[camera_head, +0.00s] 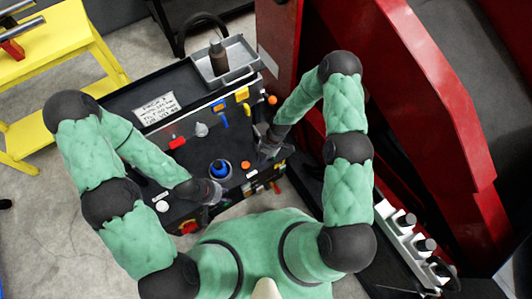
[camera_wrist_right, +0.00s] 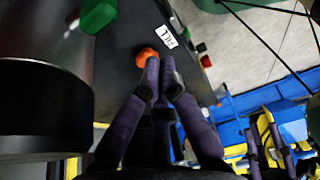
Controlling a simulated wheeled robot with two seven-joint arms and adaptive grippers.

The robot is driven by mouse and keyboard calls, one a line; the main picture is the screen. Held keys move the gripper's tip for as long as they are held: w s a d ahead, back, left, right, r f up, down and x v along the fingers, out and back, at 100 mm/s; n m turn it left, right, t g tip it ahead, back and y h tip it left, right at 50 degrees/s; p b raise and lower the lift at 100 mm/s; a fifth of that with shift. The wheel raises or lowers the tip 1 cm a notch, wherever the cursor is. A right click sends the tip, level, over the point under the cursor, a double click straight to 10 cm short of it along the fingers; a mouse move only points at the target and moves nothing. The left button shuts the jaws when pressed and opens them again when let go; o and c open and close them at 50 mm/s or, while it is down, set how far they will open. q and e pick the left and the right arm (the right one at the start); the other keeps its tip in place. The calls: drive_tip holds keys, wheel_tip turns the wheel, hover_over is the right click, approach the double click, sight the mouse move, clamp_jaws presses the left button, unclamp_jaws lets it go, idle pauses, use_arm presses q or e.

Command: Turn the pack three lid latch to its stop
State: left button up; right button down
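The black positioner panel (camera_head: 190,120) carries several small coloured fittings; I cannot tell which is the pack three lid latch. In the right wrist view an orange knob (camera_wrist_right: 147,57) lies just beyond the tips of my right gripper (camera_wrist_right: 161,78), beside a small white label (camera_wrist_right: 167,37). The fingers are close together with nothing visible between them; whether they touch the knob is unclear. In the head view my right gripper (camera_head: 268,148) is at the panel's right side. My left gripper (camera_head: 207,190) is low over the panel's lower part; its fingers are hard to make out.
A grey tray (camera_head: 246,70) with a dark bottle (camera_head: 218,58) sits at the panel's back. A blue round fitting (camera_head: 220,169) and a red one (camera_head: 177,142) stand on the panel. A red frame (camera_head: 420,100) bounds the right; a yellow stand (camera_head: 50,50) is at left.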

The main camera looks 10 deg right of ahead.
drive_tip(key=shift+x, duration=1.1)
drive_tip(key=shift+w+d+r+b, duration=0.1)
drive_tip(key=shift+w+d+b, duration=0.15)
drive_tip(key=shift+d, duration=0.35)
drive_tip(key=shift+w+d+b, duration=0.25)
drive_tip(key=shift+d, duration=0.4)
drive_tip(key=shift+w+d+r, duration=0.1)
drive_tip(key=shift+w+d, duration=0.05)
drive_tip(key=shift+d, duration=0.5)
